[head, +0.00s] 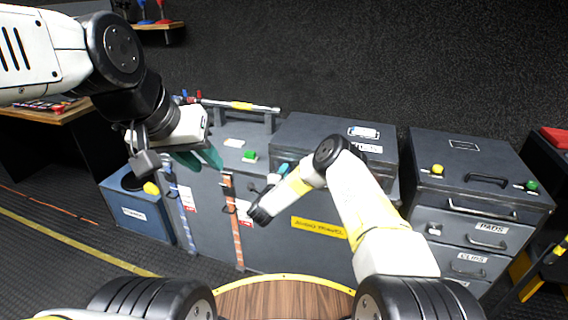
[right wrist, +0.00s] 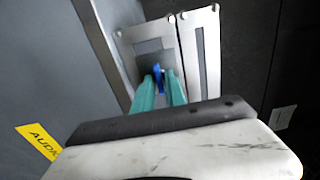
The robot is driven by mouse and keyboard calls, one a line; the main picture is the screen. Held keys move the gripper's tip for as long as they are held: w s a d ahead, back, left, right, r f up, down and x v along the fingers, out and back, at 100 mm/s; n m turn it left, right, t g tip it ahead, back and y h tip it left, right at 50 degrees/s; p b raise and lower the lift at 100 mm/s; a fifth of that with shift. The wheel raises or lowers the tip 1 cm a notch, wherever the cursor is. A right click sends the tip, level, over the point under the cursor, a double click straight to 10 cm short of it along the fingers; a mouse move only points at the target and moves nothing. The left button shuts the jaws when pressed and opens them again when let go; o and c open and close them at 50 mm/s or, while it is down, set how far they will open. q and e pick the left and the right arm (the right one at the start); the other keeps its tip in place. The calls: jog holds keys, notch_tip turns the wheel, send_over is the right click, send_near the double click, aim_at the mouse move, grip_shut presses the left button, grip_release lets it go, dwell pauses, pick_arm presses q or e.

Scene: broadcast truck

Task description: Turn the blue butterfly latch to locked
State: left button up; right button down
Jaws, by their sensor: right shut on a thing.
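The blue butterfly latch (right wrist: 157,77) shows in the right wrist view, set in a recessed metal plate (right wrist: 125,52) on a dark grey case. My right gripper (right wrist: 161,88) has its teal fingers on either side of the latch and is shut on it. In the head view my right arm hides the latch, and only a little teal shows beside the wrist. My left gripper (head: 207,166) hangs above the left end of the cases, its teal fingers apart and empty.
The large grey case (head: 300,195) with a yellow label stands in front of me. A drawer cabinet (head: 470,215) is at right, and a blue bin (head: 137,215) is at left. A metal rail (head: 240,105) runs behind the case. A wooden surface (head: 280,298) lies nearest me.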

jog(key=shift+f, duration=0.1)
dwell(0.3)
jog(key=c, duration=1.6)
grip_release()
jog(key=shift+o, duration=0.2)
jog(key=shift+s, duration=0.1)
jog(key=v, duration=0.7)
jog(key=shift+s, duration=0.3)
jog(key=shift+a, duration=0.1)
